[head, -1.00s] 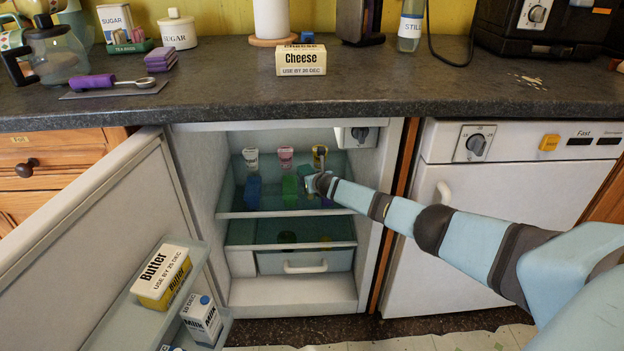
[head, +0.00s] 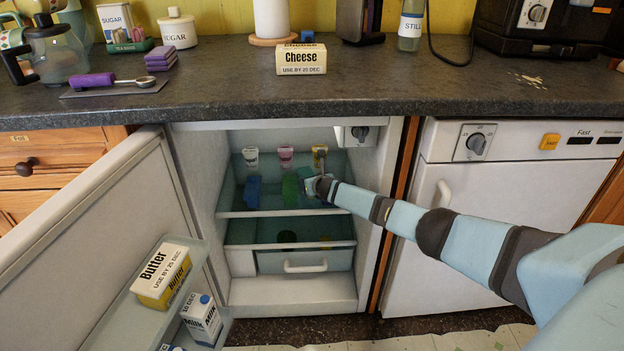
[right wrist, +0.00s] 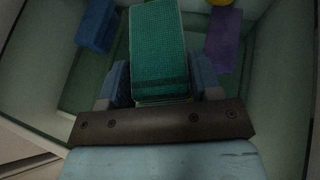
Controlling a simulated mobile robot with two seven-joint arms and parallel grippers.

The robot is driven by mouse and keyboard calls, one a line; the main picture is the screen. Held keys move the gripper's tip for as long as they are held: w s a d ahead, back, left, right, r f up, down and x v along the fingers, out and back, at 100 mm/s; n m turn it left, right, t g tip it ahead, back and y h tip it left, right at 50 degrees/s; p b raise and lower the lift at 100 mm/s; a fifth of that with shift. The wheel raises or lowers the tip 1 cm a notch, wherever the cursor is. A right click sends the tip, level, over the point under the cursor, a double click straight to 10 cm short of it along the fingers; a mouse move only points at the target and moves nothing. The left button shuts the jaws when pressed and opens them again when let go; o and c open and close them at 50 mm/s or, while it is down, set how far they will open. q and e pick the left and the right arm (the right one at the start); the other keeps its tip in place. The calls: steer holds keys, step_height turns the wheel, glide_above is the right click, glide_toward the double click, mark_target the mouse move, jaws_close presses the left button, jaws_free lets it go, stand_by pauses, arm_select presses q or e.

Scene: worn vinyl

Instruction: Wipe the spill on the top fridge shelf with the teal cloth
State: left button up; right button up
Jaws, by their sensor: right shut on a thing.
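The fridge stands open, and its top shelf (head: 284,213) shows pale teal. My right gripper (head: 310,184) reaches in over this shelf from the right. It is shut on the teal cloth (right wrist: 157,45), a thick ribbed piece between its fingers in the right wrist view; a teal patch of it (head: 306,173) shows in the head view. Whether the cloth touches the shelf I cannot tell. I cannot make out the spill on the shelf. My left gripper is not in view.
On the top shelf a blue block (head: 253,192) stands left and a green one (head: 290,189) beside my gripper. A purple block (right wrist: 224,38) lies right of the cloth. White, pink and yellow pots (head: 320,155) line the back. The open door (head: 85,225) holds butter and milk.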

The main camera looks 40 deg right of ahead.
mark_target(313, 199)
steer(key=shift+s+a+p, duration=0.3)
steer(key=shift+s, duration=0.25)
steer(key=shift+f, duration=0.2)
steer(key=shift+r, duration=0.1)
steer(key=shift+r, duration=0.1)
steer(key=shift+s+a+r+p, duration=0.1)
steer(key=shift+s+a+p, duration=0.15)
steer(key=shift+s+p, duration=0.25)
steer(key=shift+s+a+r+p, duration=0.1)
steer(key=shift+s+a+p, duration=0.1)
steer(key=shift+s+p, duration=0.25)
steer(key=shift+s+a+p, duration=0.65)
steer(key=shift+s+p, duration=0.05)
steer(key=shift+s, duration=0.15)
steer(key=shift+f, duration=0.25)
